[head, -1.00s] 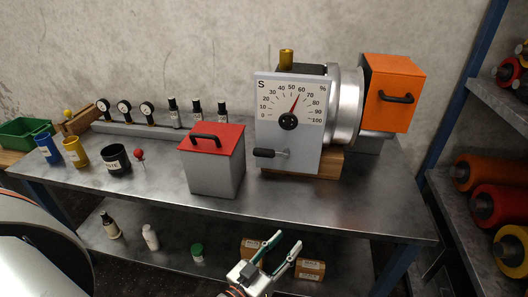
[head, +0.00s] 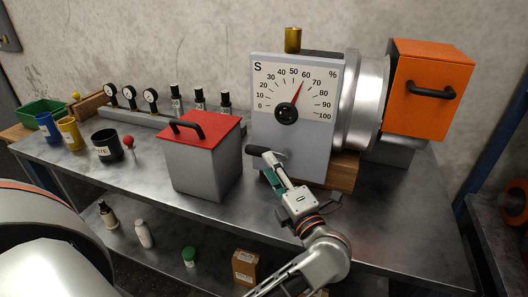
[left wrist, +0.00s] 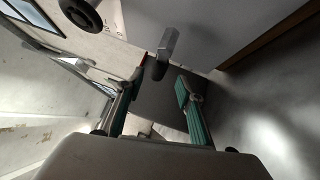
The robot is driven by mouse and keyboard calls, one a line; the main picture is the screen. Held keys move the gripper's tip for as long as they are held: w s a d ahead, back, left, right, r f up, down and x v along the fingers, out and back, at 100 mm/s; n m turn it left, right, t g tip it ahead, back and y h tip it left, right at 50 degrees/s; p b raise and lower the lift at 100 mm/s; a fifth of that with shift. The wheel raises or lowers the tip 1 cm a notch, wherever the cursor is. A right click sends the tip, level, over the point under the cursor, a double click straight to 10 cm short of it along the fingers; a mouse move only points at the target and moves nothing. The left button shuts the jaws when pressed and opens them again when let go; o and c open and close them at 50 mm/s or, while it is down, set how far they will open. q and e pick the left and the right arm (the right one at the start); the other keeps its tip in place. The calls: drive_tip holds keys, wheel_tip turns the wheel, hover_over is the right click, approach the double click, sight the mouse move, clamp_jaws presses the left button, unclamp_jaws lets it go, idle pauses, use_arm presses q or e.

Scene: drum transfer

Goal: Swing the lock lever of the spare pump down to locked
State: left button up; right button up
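In the left wrist view, the fingers (left wrist: 156,97) are spread apart and empty. The lever (left wrist: 167,44) shows beyond the fingertips, near the gap between them; contact cannot be made out. My right gripper is in neither view.
A grey box with red lid (head: 205,165) stands close left of the pump. An orange cover (head: 430,90) with a black handle is at the pump's right. Cups, gauges and bottles stand further left on the steel bench (head: 375,210). The bench is bare at front right.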

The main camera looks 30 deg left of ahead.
sight(259, 151)
use_arm(q)
drive_tip(key=x, duration=0.7)
drive_tip(key=shift+a+r, duration=0.1)
drive_tip(key=shift+a, duration=0.05)
clamp_jaws()
